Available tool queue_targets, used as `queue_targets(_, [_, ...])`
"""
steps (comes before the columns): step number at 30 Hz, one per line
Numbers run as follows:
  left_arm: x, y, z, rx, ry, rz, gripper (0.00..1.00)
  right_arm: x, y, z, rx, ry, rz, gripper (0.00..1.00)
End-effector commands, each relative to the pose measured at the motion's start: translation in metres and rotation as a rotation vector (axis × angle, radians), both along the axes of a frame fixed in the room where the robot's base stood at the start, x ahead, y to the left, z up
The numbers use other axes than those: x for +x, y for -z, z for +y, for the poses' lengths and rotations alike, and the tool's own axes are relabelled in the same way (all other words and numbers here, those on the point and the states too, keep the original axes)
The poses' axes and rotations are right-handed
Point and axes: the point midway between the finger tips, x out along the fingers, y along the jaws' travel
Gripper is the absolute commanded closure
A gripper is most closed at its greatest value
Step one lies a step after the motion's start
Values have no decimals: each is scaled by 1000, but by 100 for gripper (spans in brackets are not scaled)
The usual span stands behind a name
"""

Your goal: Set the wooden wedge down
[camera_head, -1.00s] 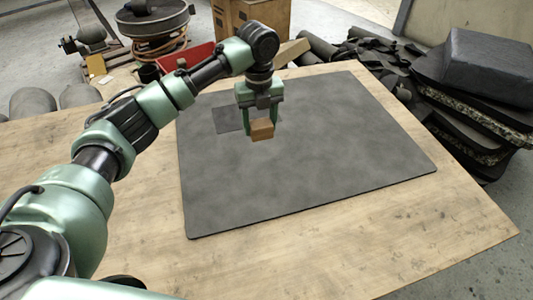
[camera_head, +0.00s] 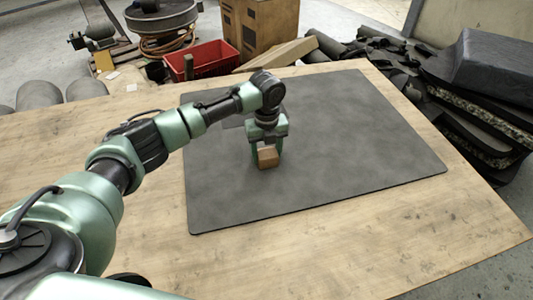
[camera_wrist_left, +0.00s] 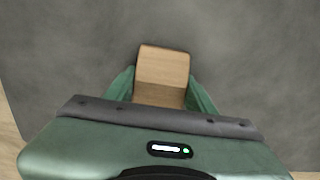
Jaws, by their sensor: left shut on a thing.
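The wooden wedge (camera_head: 268,157) is a small brown block over the dark grey mat (camera_head: 350,140) on the wooden table. My left gripper (camera_head: 267,151) is shut on it, with green fingers on either side. In the left wrist view the wedge (camera_wrist_left: 162,75) sits between the green fingertips (camera_wrist_left: 161,92) with the grey mat around it. I cannot tell whether its underside touches the mat. My right gripper is not in view.
The wooden table (camera_head: 420,230) has bare room in front of the mat. A red bin (camera_head: 200,60), a cardboard box (camera_head: 258,25) and a plank (camera_head: 278,54) are at the back. Dark sheets and foam (camera_head: 480,100) are piled at the right.

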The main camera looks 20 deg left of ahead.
Motion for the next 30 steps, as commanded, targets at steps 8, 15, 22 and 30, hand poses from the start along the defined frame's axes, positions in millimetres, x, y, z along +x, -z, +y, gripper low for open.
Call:
queue_targets(8, [0,1,0,0,-1,0,24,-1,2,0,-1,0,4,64])
queue_targets(15, [0,1,0,0,-1,0,24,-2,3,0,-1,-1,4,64])
queue_targets(22, [0,-15,0,-2,-1,-1,24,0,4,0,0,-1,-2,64])
queue_targets(30, [1,-73,0,0,-1,-3,24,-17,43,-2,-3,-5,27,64])
